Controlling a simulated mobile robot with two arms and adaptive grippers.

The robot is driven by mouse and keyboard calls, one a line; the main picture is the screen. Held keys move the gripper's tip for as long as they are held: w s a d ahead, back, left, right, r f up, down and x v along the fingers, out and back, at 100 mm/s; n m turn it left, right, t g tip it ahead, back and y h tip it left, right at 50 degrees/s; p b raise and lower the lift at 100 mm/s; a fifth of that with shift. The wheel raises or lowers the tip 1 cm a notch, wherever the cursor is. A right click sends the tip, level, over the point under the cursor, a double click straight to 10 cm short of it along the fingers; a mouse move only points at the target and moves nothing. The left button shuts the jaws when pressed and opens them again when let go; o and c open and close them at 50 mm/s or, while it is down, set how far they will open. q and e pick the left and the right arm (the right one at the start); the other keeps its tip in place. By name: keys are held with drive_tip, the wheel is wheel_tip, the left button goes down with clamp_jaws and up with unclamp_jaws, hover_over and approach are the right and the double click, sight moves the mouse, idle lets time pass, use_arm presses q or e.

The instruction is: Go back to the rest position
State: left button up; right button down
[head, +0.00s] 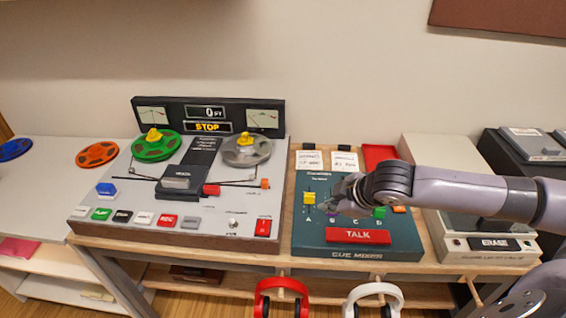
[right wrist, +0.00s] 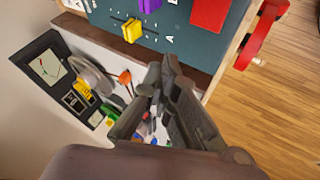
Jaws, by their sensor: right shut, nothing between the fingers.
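My right gripper (head: 338,193) reaches in from the right above the teal cue mixer (head: 310,226). It is shut and empty, and its fingertips are near the yellow slider knob (head: 309,198) marked A, on its right side. The arm hides part of the mixer's other sliders. A green knob (head: 379,212) shows below the arm. My left gripper is not in view.
A tape deck (head: 210,205) with a green reel (head: 155,146) and a grey reel stands left of the mixer. An erase unit (head: 490,245) is at the right. Red headphones (head: 282,285) and white headphones (head: 372,291) hang at the table's front. Open air lies above the table.

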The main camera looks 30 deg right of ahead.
drive_tip(key=s+a+f+m+g+y, duration=0.1)
drive_tip(key=s+a+f, duration=0.35)
drive_tip(key=a, duration=0.25)
drive_tip(key=s+a+f+m+y, duration=0.1)
drive_tip(key=s+a+f, duration=0.2)
drive_tip(key=a+f, duration=0.35)
drive_tip(key=s+f+m+g+h, duration=0.3)
drive_tip(key=s+m, duration=0.4)
drive_tip(key=s, duration=0.7)
wheel_tip(320, 180, down, 26)
drive_tip(key=g, duration=0.1)
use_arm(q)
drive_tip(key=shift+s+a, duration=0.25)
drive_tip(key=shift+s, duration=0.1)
use_arm(e)
drive_tip(key=s+d+f+n+g, duration=0.1)
drive_tip(key=s+d+f, duration=0.1)
drive_tip(key=s+f, duration=1.4)
drive_tip(key=shift+s+d+f, duration=0.3)
drive_tip(key=shift+s, duration=0.5)
